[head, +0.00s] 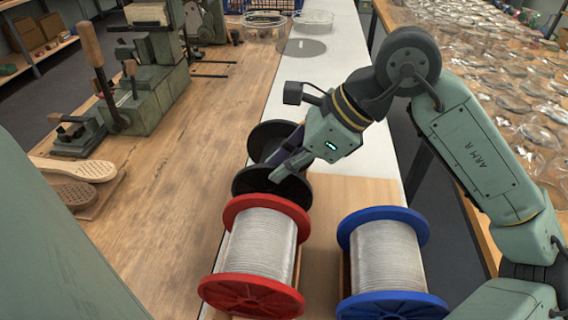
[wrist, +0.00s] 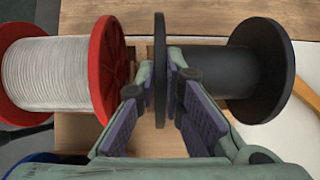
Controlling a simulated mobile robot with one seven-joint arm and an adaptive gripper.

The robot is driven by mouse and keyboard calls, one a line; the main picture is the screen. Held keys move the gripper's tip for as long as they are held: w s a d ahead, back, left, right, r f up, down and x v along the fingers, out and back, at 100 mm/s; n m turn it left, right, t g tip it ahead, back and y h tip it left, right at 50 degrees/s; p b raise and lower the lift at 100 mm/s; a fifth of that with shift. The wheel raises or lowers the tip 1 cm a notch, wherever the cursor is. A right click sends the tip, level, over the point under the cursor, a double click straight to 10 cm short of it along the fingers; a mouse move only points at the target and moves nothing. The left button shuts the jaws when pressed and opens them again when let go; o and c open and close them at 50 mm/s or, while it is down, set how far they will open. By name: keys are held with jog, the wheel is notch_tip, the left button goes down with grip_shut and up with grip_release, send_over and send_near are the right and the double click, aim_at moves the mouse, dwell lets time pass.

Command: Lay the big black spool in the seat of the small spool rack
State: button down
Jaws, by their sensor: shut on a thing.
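The big black spool (head: 262,137) lies on its side just behind the red-flanged spool in the head view. In the wrist view its black barrel and far flange (wrist: 272,70) are at right, and its near flange stands edge-on between my fingers. My gripper (head: 285,172) is shut on that near flange, one finger on each side; it also shows in the wrist view (wrist: 161,82). A strip of pale wood shows beneath the spools in the wrist view. I cannot tell whether it is the small spool rack, and its seat is hidden.
The red-flanged spool (head: 262,245) of pale filament is close in front of the black spool. A blue-flanged spool (head: 387,255) stands to its right. A green machine (head: 150,90) and brush blanks (head: 75,170) are on the left. The wooden bench (head: 190,180) has clear room in the middle.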

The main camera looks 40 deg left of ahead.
jog(key=shift+f+b, duration=0.2)
jog(key=shift+b, duration=0.1)
jog(key=c, duration=1.6)
grip_release()
jog(key=shift+c, duration=0.2)
jog(key=shift+o, duration=0.4)
jog(key=shift+f, duration=0.1)
jog(key=o, duration=0.3)
jog(key=shift+o, duration=0.2)
jog(key=shift+r+p, duration=1.8)
jog(key=shift+r, duration=1.8)
jog(key=shift+s+f, duration=0.1)
